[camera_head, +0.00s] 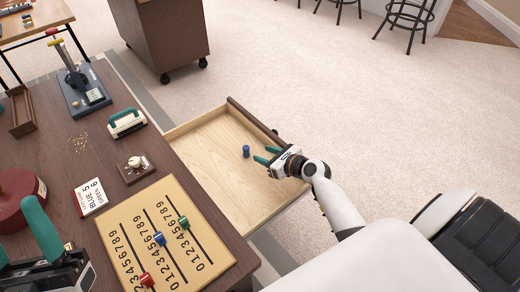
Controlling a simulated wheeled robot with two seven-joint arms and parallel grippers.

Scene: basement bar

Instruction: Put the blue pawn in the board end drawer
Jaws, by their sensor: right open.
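The blue pawn (246,151) is a small blue cylinder with a rounded top. It shows upright over the pale wooden floor of the open drawer (213,158), within its walls; whether it touches the floor is hard to tell. My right gripper (263,154) reaches over the drawer's right side, its two teal fingers apart and empty. The pawn is just left of the fingertips, with a small gap. My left gripper (22,240) is at the lower left, partly cut off by the picture edge, its teal fingers apart.
A number board (164,240) with red, blue and green sliders lies on the dark table (145,98). A score card (90,197), a green-handled tool (126,122) and a dark red round object (18,195) lie nearby. Stools (408,18) stand at the back; the carpet right of the drawer is clear.

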